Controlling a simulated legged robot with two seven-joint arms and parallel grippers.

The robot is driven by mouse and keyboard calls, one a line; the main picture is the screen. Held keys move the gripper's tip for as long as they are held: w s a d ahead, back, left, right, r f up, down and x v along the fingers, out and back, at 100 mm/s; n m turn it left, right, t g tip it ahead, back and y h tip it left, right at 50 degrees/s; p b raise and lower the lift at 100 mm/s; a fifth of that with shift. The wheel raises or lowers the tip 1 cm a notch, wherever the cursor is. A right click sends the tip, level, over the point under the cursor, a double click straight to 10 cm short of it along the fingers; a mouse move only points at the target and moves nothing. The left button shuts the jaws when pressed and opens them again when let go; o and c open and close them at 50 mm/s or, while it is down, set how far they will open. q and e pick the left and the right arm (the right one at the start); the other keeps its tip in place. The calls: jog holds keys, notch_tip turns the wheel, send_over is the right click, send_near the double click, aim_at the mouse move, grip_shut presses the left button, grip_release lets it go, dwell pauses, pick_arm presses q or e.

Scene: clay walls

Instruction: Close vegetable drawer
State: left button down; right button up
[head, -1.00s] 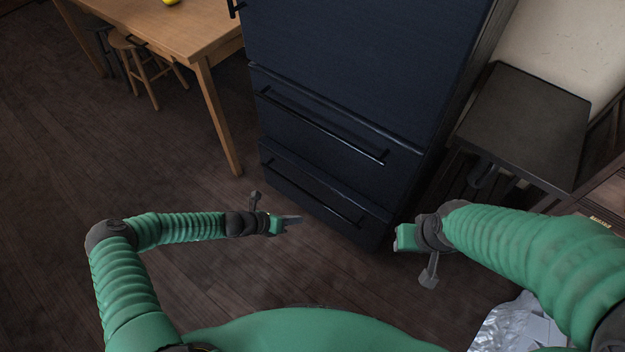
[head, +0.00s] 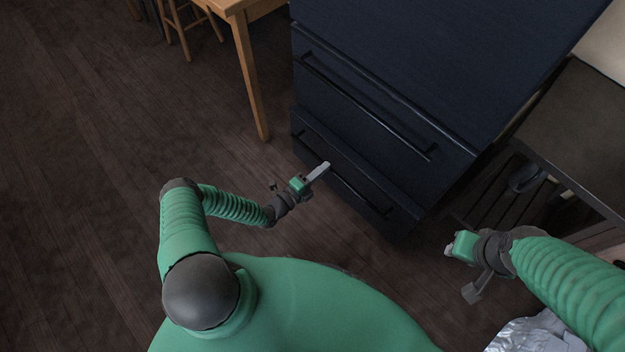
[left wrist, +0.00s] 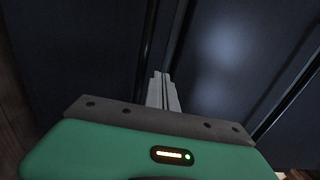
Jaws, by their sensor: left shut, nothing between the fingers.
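A dark blue fridge (head: 420,45) stands ahead with two drawer fronts low on it. The upper drawer (head: 360,115) has a long black bar handle (head: 365,108); the lower drawer (head: 355,180) has a similar bar near the floor. Which is the vegetable drawer, and whether either stands slightly out, I cannot tell. My left gripper (head: 324,168) is shut and empty, its fingertips close in front of the lower drawer. In the left wrist view its fingers (left wrist: 161,78) point at dark fridge panels; contact is unclear.
A wooden table (head: 246,75) stands left of the fridge, with a stool (head: 185,25) behind. A dark side table (head: 580,125) stands right of the fridge. Crumpled silvery material (head: 535,333) lies at the lower right. The wooden floor (head: 90,200) at left is clear.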

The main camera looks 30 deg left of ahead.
aim_at(339, 155)
pick_arm(q)
jog(key=b+x, duration=0.1)
jog(key=x, duration=0.3)
jog(key=shift+d, duration=0.1)
jog(key=shift+w+d, duration=0.1)
jog(key=shift+w, duration=0.2)
